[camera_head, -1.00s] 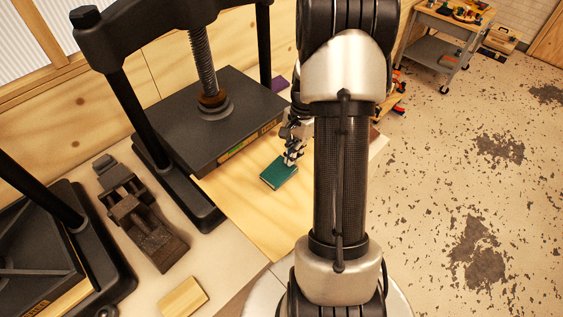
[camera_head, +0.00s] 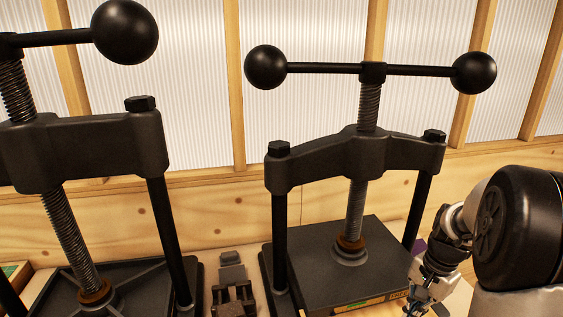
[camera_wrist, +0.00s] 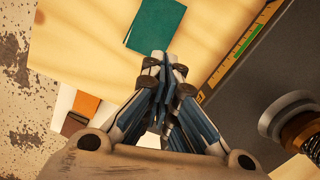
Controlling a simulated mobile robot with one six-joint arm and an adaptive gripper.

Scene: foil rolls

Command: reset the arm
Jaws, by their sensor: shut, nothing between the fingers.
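My gripper (camera_wrist: 166,58) is shut and empty in the wrist view, its fingertips together just below a teal book (camera_wrist: 156,25) in the picture. The book lies on a light wooden board (camera_wrist: 80,40). I cannot tell how high the fingertips are above the board. In the head view my gripper (camera_head: 422,300) is at the lower right, beside the black screw press (camera_head: 330,270), partly cut off by the bottom edge. The book is out of the head view.
A second black press (camera_head: 85,150) stands at the left. A dark metal tool (camera_head: 233,295) sits between the presses. Orange, white and brown flat pieces (camera_wrist: 85,106) lie lower left.

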